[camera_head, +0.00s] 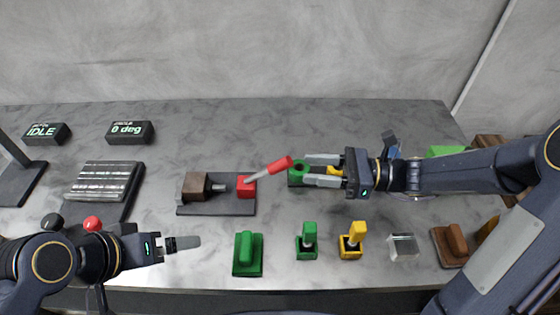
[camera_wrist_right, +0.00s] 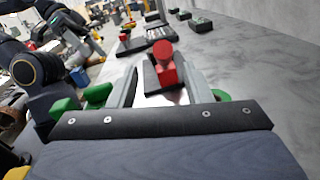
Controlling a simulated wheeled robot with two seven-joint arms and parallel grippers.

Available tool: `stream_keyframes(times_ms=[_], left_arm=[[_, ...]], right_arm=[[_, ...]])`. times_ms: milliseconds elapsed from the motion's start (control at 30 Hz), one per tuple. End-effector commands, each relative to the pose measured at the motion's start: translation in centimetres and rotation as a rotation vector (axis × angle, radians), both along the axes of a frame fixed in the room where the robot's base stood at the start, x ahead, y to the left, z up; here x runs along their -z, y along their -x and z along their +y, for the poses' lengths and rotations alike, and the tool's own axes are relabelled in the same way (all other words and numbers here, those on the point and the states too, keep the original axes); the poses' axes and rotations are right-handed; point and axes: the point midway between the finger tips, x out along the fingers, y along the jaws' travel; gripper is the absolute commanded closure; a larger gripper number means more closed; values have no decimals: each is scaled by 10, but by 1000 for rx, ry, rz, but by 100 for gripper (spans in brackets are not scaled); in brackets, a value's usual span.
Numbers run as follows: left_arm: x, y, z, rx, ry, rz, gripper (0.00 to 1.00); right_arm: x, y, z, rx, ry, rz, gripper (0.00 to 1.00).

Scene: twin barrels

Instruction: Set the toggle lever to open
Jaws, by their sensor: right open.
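The toggle lever (camera_head: 270,168) is a red-tipped handle rising from a red block (camera_head: 246,187) and tilted up to the right. It sits on a dark base plate (camera_head: 218,208) with a brown block (camera_head: 193,187). My right gripper (camera_head: 309,169) is open and empty, its fingers pointing left just right of the lever's red tip. In the right wrist view the red lever (camera_wrist_right: 163,50) shows between the two fingers; I cannot tell whether its tip is between them or just beyond. My left gripper (camera_head: 188,242) is at the front left, seen edge-on.
A green ring-shaped part (camera_head: 297,170) lies under the right fingertips. A green block (camera_head: 248,254), a green-handled piece (camera_head: 307,240) and a yellow one (camera_head: 352,240) stand along the front edge. Displays reading IDLE (camera_head: 46,133) and 0 deg (camera_head: 130,132) stand at the back left.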

Motion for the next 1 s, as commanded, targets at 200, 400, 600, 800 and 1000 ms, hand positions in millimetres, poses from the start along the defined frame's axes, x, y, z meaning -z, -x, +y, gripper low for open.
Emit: stream_keyframes(times_ms=[200, 400, 600, 800, 1000], left_arm=[[4, 0, 0, 0, 0, 0, 0], [3, 0, 0, 0, 0, 0, 0], [2, 0, 0, 0, 0, 0, 0], [2, 0, 0, 0, 0, 0, 0], [2, 0, 0, 0, 0, 0, 0]], right_arm=[[5, -1, 13, -3, -2, 2, 55], [5, -4, 46, -5, -2, 2, 55], [5, -8, 71, -3, -2, 1, 55], [5, -9, 78, 0, -1, 1, 55], [5, -9, 78, 0, -1, 1, 58]])
